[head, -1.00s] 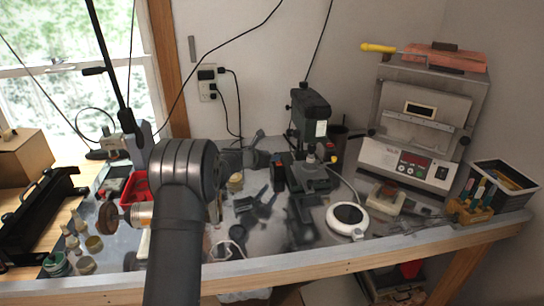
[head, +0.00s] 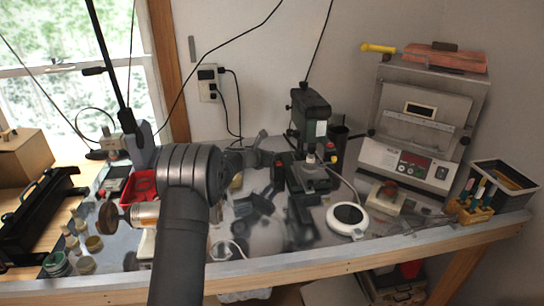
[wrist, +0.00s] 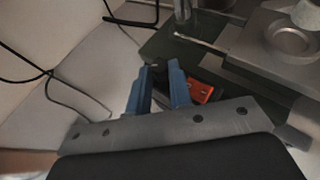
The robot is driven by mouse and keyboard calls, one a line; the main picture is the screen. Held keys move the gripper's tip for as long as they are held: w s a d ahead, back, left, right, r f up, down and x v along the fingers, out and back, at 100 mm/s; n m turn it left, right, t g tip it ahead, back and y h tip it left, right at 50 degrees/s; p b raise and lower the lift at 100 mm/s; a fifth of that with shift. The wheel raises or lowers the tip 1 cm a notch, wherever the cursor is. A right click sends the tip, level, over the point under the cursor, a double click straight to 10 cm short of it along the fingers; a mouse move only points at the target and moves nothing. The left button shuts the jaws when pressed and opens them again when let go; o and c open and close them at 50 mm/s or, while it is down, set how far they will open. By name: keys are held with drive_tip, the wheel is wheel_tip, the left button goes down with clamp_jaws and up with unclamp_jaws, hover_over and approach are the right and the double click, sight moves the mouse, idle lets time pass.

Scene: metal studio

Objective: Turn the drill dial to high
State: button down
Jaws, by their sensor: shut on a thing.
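The drill (head: 312,115) is a dark green bench drill press standing at the back middle of the bench. In the wrist view its metal table (wrist: 285,40) is at the upper right. A black dial (wrist: 160,76) shows between the blue fingers of my gripper (wrist: 161,68), which is shut on it. A red switch (wrist: 201,91) sits just right of the fingers. The fingers hide much of the dial, and its setting cannot be read. In the head view my gripper is at the left side of the drill's base, small and unclear.
A white round plate (head: 347,216) stands right of the drill. A grey oven-like unit (head: 418,125) and a tool bin (head: 505,180) are farther right. A red tray (head: 143,186) and several small jars are at the left. Black cables hang along the wall behind.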

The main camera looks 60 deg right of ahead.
drive_tip(key=m+g, duration=0.1)
drive_tip(key=g, duration=0.1)
drive_tip(key=w+m+g+y, duration=0.1)
drive_tip(key=m, duration=0.1)
drive_tip(key=shift+d+f+g, duration=0.1)
drive_tip(key=shift+g, duration=0.3)
drive_tip(key=shift+w+d+m+g+y, duration=0.1)
drive_tip(key=shift+m+g+y, duration=0.3)
drive_tip(key=shift+m+g, duration=1)
drive_tip(key=shift+m, duration=0.1)
